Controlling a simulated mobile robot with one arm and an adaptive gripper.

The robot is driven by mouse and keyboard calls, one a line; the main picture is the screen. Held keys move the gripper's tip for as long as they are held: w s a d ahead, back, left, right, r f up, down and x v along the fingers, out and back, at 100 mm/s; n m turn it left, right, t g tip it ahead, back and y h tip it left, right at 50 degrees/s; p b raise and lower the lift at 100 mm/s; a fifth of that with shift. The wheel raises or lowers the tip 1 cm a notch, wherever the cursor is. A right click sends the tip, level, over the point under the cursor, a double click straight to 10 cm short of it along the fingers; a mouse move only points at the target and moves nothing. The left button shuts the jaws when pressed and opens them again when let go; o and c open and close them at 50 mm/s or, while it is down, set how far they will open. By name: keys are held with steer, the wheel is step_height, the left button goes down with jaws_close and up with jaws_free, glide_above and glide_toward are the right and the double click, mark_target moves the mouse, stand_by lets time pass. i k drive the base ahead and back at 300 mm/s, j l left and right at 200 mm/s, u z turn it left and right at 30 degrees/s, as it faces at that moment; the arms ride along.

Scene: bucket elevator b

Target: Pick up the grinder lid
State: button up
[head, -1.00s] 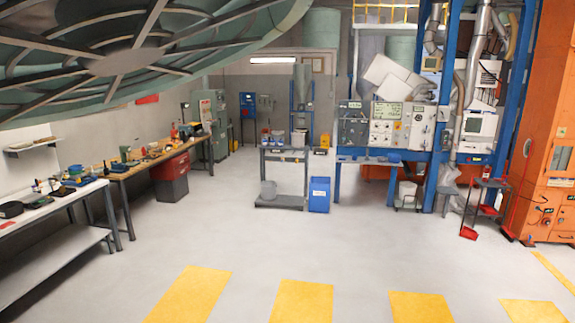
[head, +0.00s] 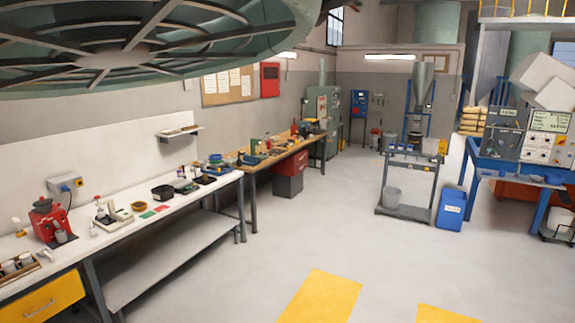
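A small red grinder (head: 50,224) stands on the white bench (head: 95,248) at the left of the head view. A dark part (head: 43,204) sits on top of it and looks like its lid or hopper; it is too small to tell which. A grey cup-like piece shows at the grinder's front. My gripper is not in view, so its state does not show.
A black round bowl (head: 162,192) and several small tools lie along the white bench. A wooden workbench (head: 270,156) continues beyond it. A grey cart (head: 408,185) and a blue bin (head: 451,208) stand further right. The floor with yellow marks (head: 318,298) is clear.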

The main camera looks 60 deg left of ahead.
mark_target(42, 202)
steer(key=k+j+u, duration=0.25)
steer(key=j, duration=0.65)
steer(key=k+j+u, duration=0.1)
steer(key=j+u, duration=0.15)
steer(key=j, duration=0.7)
steer(key=j+u, duration=0.3)
steer(key=j, duration=0.65)
steer(key=j+u, duration=0.15)
steer(key=j, duration=0.35)
steer(key=i+j+u, duration=0.1)
steer(key=j, duration=0.35)
steer(key=j+u, duration=0.15)
steer(key=j, duration=0.35)
steer(key=i+j+u, duration=0.1)
steer(key=j, duration=0.35)
steer(key=i+j+u, duration=0.15)
steer(key=j, duration=0.3)
steer(key=i+j+u, duration=0.1)
steer(key=j, duration=0.3)
steer(key=i+j, duration=0.3)
steer(key=j, duration=0.15)
steer(key=i+j+u, duration=0.1)
steer(key=i+j, duration=0.2)
steer(key=j, duration=0.15)
